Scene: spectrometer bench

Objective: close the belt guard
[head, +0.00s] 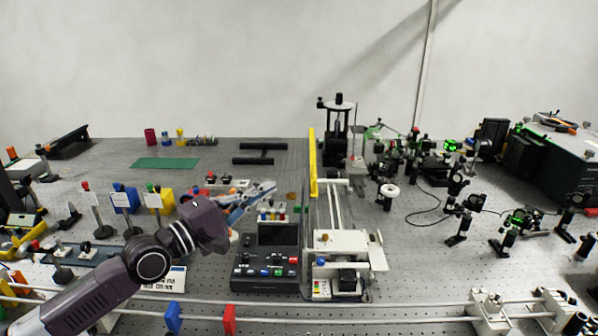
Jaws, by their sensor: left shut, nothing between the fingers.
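A yellow upright panel (313,165), which looks like the belt guard, stands on edge along the left side of a white rail unit (334,210) in the middle of the bench. It appears raised, with the rails to its right uncovered. The lower part of the guard is hard to make out. My left gripper (273,187) reaches in from the lower left. Its fingers are shut and empty, pointing right, to the left of the yellow panel and apart from it. My right gripper is not in view.
A dark control box (268,262) with coloured buttons sits below my left gripper. A white carriage (341,242) is at the rails' near end. Optical mounts (460,190) crowd the right side. A white bar (400,311) crosses the front. A green mat (165,163) lies back left.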

